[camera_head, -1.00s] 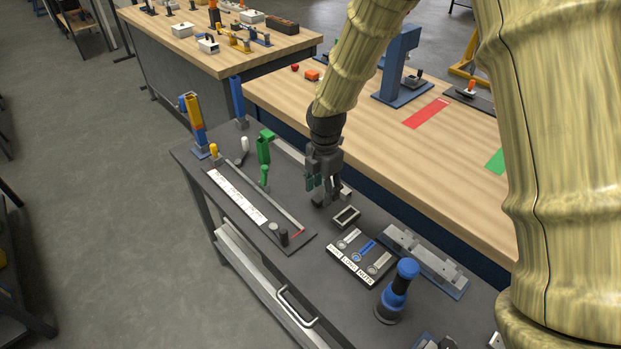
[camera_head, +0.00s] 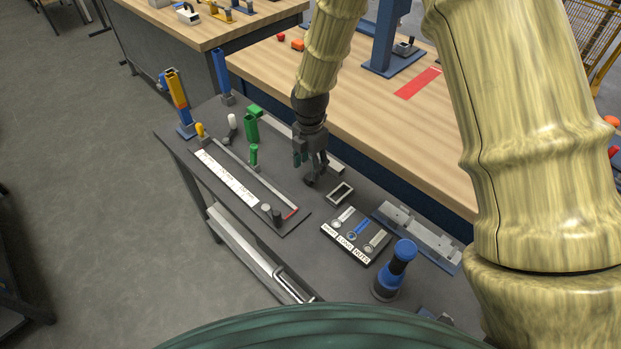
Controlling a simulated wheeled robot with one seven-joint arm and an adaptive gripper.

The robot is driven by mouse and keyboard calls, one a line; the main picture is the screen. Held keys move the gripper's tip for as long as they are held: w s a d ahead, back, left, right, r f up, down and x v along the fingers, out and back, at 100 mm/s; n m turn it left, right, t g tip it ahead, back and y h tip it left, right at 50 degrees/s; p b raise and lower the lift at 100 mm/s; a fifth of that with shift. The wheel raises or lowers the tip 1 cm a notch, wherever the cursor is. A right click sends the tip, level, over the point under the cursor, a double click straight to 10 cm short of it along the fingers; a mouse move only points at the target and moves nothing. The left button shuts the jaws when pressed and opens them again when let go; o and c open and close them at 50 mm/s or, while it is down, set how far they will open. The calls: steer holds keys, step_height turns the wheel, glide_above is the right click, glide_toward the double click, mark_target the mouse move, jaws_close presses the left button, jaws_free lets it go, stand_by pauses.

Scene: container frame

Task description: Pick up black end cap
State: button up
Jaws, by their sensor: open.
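My gripper (camera_head: 310,166) points down low over the dark workbench, with its fingers open. A small dark piece (camera_head: 311,182) shows right at the fingertips and is partly hidden by them. It may be the black end cap, but it is too small and dark to be sure. I cannot tell whether the fingers touch it. A small grey block (camera_head: 337,169) is just right of the fingers. An open rectangular frame (camera_head: 340,194) lies on the bench to the right and nearer.
A labelled panel (camera_head: 355,238) and a grey fixture (camera_head: 418,237) lie to the right, with a blue-and-black upright tool (camera_head: 395,270) nearer. A wooden table (camera_head: 375,125) is behind.

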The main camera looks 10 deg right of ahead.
mark_target(310, 176)
steer(key=shift+w+f, duration=0.45)
steer(key=shift+f, duration=0.3)
steer(key=shift+f+p, duration=0.35)
steer(key=shift+p, duration=0.15)
steer(key=shift+s+f+p, duration=0.6)
steer(key=shift+s+f, duration=0.1)
steer(key=shift+s, duration=0.1)
steer(key=shift+s+f, duration=0.1)
steer(key=shift+f, duration=0.2)
steer(key=shift+w+f, duration=0.6)
steer(key=shift+f, duration=0.15)
steer(key=shift+s+r, duration=0.3)
steer(key=shift+s, duration=0.05)
steer(key=shift+c, duration=0.4)
steer(key=c, duration=0.4)
steer(key=shift+w+f, duration=0.15)
steer(key=c, duration=0.4)
